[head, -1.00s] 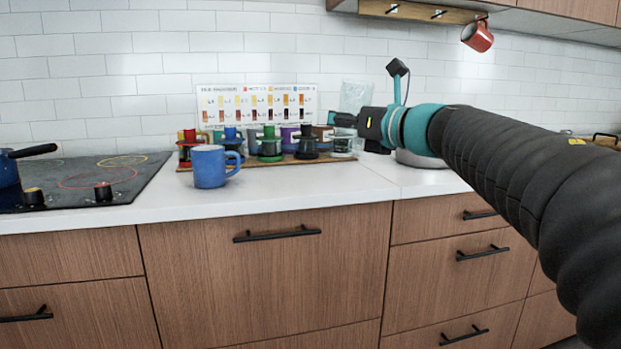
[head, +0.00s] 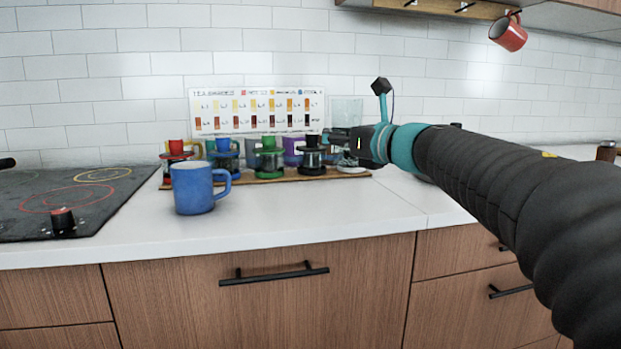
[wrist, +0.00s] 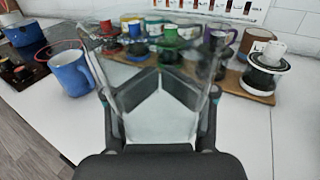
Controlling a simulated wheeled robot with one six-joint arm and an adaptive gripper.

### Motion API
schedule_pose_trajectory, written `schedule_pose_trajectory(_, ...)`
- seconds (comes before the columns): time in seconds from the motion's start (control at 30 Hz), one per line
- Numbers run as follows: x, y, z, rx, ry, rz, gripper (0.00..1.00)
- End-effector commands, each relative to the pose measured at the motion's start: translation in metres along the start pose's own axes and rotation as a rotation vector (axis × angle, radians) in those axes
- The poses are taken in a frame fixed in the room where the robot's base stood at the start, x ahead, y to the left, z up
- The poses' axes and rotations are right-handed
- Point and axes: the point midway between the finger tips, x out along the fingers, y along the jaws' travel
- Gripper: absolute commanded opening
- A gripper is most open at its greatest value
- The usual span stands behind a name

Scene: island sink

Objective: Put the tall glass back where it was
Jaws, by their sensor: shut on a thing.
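The tall clear glass (wrist: 152,125) fills the middle of the wrist view, between the two fingers of my gripper (wrist: 160,108). The fingers are shut on its sides. In the head view the glass (head: 347,110) shows as a pale see-through shape above my gripper (head: 346,142), in front of the tiled wall. My gripper is at the right end of the row of cups and drippers, above the white counter. The glass's base is hidden in the head view, so I cannot tell its exact height over the counter.
A blue mug (head: 193,189) stands on the counter (head: 300,212), left of my gripper. A wooden board (head: 235,182) behind it carries several coloured drippers and mugs. A black cooktop (head: 85,205) is at the left. A red mug (head: 508,33) hangs at the upper right.

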Motion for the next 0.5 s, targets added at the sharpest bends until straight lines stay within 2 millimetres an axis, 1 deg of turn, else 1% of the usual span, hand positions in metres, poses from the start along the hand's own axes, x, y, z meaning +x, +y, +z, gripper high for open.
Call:
schedule_pose_trajectory(0.03,0.012,0.001,-0.008,0.003,0.003,0.003,0.00)
schedule_pose_trajectory(0.1,0.025,0.001,-0.016,0.003,0.002,0.003,0.00)
schedule_pose_trajectory(0.3,0.061,0.001,-0.038,0.003,0.002,0.002,0.00)
schedule_pose_trajectory(0.4,0.072,-0.001,-0.044,0.002,0.001,-0.002,0.00)
schedule_pose_trajectory(0.5,0.079,-0.001,-0.048,0.000,0.001,-0.002,0.00)
